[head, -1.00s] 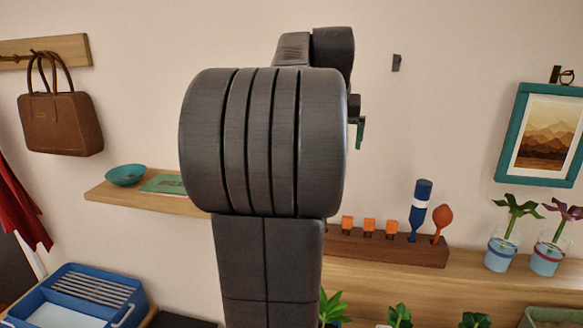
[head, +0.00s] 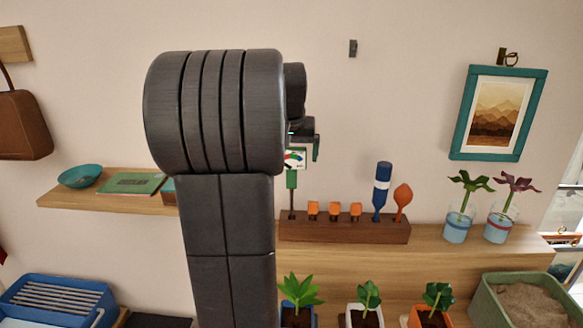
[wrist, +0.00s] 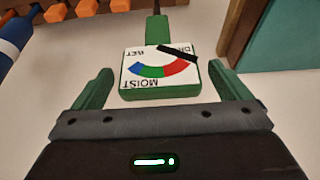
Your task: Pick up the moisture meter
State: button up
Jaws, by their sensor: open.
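The moisture meter (wrist: 160,83) has a green body and a white dial with a blue, green and red arc, seen upside down in the wrist view. In the head view the meter (head: 291,180) stands upright in the left end of a dark wooden rack (head: 345,231), partly hidden by my arm. My gripper (wrist: 160,88) is open, with green fingers on either side of the meter's head in the picture. Gaps show on both sides, and nothing is held. In the head view only part of my gripper (head: 308,150) shows, close by the dial.
The rack also holds orange blocks (head: 334,210), a blue tool (head: 381,190) and an orange tool (head: 403,196). Two potted cuttings in glasses (head: 457,225) stand right on the shelf. Several plants (head: 300,290) stand below. A framed picture (head: 500,112) hangs right.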

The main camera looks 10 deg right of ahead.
jog(key=shift+x, duration=1.1)
jog(key=c, duration=1.1)
jog(key=shift+o, duration=0.2)
